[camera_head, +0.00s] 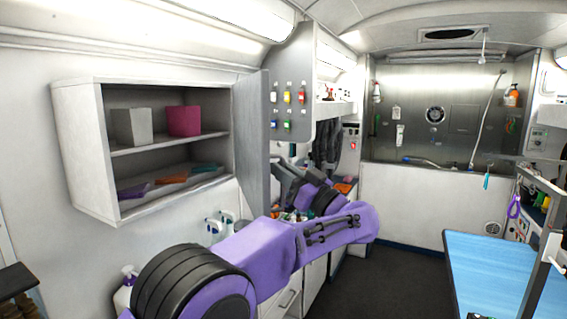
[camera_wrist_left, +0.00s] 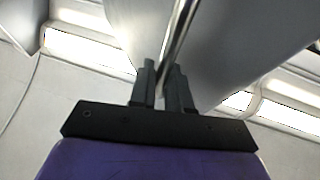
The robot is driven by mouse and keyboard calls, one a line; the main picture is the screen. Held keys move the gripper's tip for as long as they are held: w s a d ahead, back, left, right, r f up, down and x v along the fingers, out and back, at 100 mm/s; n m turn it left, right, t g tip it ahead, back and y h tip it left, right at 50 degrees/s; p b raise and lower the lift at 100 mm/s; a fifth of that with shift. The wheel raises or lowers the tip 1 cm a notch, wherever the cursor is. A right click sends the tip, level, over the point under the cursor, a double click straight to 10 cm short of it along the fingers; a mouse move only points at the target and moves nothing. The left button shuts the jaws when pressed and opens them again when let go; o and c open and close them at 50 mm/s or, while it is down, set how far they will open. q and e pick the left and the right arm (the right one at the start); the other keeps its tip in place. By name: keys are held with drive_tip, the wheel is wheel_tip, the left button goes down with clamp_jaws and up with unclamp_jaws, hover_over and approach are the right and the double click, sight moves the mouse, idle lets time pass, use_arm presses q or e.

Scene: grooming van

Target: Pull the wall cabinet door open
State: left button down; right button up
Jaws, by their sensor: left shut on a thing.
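The wall cabinet (camera_head: 85,150) hangs on the left wall, with its shelves in plain sight. Its grey door (camera_head: 251,140) stands swung out at the cabinet's right side, wide open. My left gripper (camera_head: 279,182) is at the far side of the door, near its lower part, and the door partly hides what it holds. In the left wrist view, the fingers of my left gripper (camera_wrist_left: 165,88) are closed around a thin shiny bar, the door handle (camera_wrist_left: 179,40), which runs along the door panel (camera_wrist_left: 225,45). My right gripper is out of view.
Inside the cabinet are a grey box (camera_head: 131,127), a pink box (camera_head: 184,121) and several flat coloured items. Bottles (camera_head: 222,226) stand below it. A blue-topped table (camera_head: 490,265) is at the right. Dark floor (camera_head: 385,280) lies open between.

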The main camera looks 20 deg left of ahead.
use_arm(q)
drive_tip(key=shift+w+d+r, duration=0.1)
drive_tip(key=shift+w+d, duration=0.25)
drive_tip(key=shift+d, duration=0.05)
drive_tip(key=c, duration=1.2)
unclamp_jaws()
drive_tip(key=shift+a, duration=0.1)
drive_tip(key=shift+o, duration=0.2)
